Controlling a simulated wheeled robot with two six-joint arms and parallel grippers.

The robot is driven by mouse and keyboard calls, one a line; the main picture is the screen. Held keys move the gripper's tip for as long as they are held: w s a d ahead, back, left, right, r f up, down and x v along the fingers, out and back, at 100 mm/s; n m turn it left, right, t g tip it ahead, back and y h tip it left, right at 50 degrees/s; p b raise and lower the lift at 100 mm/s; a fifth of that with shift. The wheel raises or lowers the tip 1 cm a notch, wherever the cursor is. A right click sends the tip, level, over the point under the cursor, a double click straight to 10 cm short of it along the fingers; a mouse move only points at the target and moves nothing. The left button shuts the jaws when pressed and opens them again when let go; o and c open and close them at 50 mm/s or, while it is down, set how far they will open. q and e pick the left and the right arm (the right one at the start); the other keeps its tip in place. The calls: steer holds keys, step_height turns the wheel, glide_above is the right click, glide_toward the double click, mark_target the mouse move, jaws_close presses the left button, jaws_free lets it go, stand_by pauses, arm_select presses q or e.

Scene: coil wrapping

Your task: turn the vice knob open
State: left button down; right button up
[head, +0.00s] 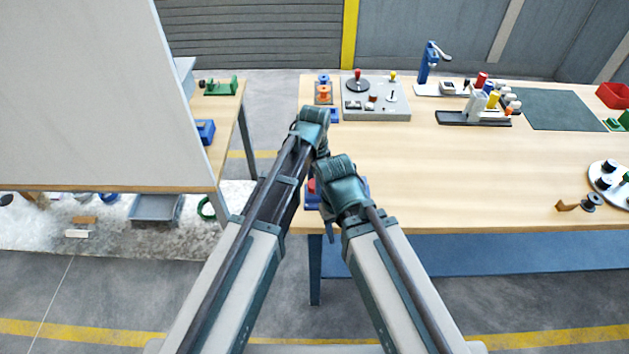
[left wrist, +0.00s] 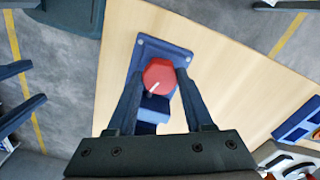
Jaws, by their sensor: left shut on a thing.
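The vice is a blue block (head: 312,202) at the front left edge of the long wooden table, partly hidden behind my arms in the head view. Its red knob (head: 312,186) shows there as a small patch. In the left wrist view the vice has a blue base plate (left wrist: 171,47), and the red knob (left wrist: 160,70) with a white mark sits on top. My left gripper (left wrist: 160,82) has its two fingers on either side of the knob and is shut on it. My right arm's wrist is close by at the right in the head view, but its gripper fingers are hidden.
A grey panel box (head: 376,112) with knobs stands at the back left of the wooden table (head: 440,180). A tool rack (head: 475,117) and a dark green mat (head: 565,110) lie farther right. A big pale panel (head: 80,90) blocks the left. The table's middle is clear.

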arm_select(q)
steer(key=n, duration=0.5)
steer(key=shift+n, duration=0.3)
steer(key=n, duration=1.6)
steer(key=shift+n, duration=0.3)
steer(key=shift+c, duration=1.4)
jaws_free()
steer(key=shift+r, duration=0.1)
